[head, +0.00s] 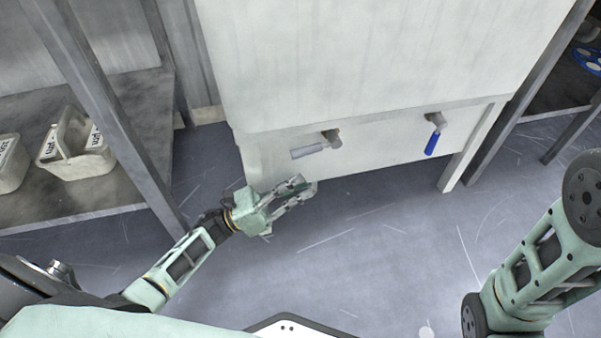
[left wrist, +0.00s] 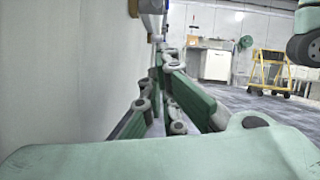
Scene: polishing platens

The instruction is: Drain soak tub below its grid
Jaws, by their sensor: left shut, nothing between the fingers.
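A large pale tub (head: 390,55) stands at the top middle of the head view. Two valves sit low on its front. The left valve has a grey lever (head: 309,151) pointing left, nearly level. The right valve has a blue lever (head: 432,143) hanging down. My left gripper (head: 305,188) is shut and empty, below and left of the grey lever and apart from it in the picture. In the left wrist view its fingers (left wrist: 168,100) lie beside a pale wall, with a fitting (left wrist: 150,8) beyond them. The tub's inside and grid are not visible. My right gripper is out of view.
A shelf (head: 90,205) at the left holds pale handled containers (head: 75,150). Another dark shelf (head: 560,95) with a blue item stands at the right. The grey floor (head: 380,235) before the tub is clear. A yellow cart (left wrist: 270,72) stands far off in the left wrist view.

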